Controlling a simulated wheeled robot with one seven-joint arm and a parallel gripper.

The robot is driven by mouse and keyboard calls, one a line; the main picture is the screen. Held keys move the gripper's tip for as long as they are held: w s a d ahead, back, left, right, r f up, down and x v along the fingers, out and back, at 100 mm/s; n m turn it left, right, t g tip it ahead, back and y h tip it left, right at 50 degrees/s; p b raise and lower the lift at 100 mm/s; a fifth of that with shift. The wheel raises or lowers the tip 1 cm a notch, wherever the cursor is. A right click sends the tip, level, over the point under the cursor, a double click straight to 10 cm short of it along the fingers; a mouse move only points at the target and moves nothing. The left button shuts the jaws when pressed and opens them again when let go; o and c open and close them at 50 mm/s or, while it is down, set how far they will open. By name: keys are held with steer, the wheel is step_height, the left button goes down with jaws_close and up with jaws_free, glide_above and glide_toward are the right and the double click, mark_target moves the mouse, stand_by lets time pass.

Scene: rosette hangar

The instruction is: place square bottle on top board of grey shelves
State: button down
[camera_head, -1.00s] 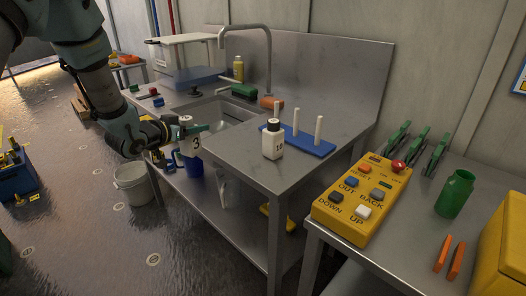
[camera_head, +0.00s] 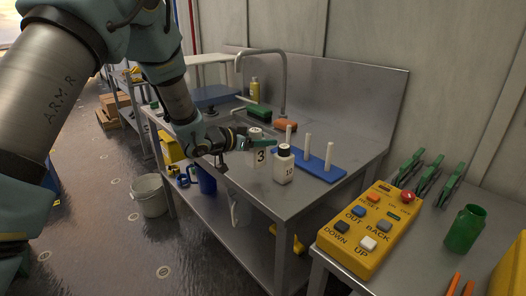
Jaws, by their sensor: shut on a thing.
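My gripper (camera_head: 256,145) is shut on a white bottle marked 3 (camera_head: 261,158), above the metal sink bench. A finger crosses the bottle's upper part, and I cannot tell whether its body is square. A second white bottle marked 10 (camera_head: 284,168), squarish with a dark cap, stands upright on the bench just right of the held one. The two overlap in the view, so I cannot tell whether they touch. Grey shelves are not clearly identifiable; a metal rack stands far back on the left, partly behind my arm.
A blue pegboard (camera_head: 322,167) with white pegs lies behind bottle 10. A yellow button box (camera_head: 368,228) and green jar (camera_head: 465,229) stand on the right table. A grey bucket (camera_head: 150,195) stands on the floor left of the bench (camera_head: 340,188). Open floor lies left.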

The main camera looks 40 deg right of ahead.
steer(key=shift+f+p, duration=0.5)
steer(key=shift+f, duration=1.45)
steer(key=shift+f, duration=0.15)
steer(key=shift+c, duration=2)
jaws_free()
steer(key=shift+r, duration=0.25)
steer(key=b+v, duration=0.3)
steer(key=v, duration=0.9)
steer(key=shift+w+f, duration=0.1)
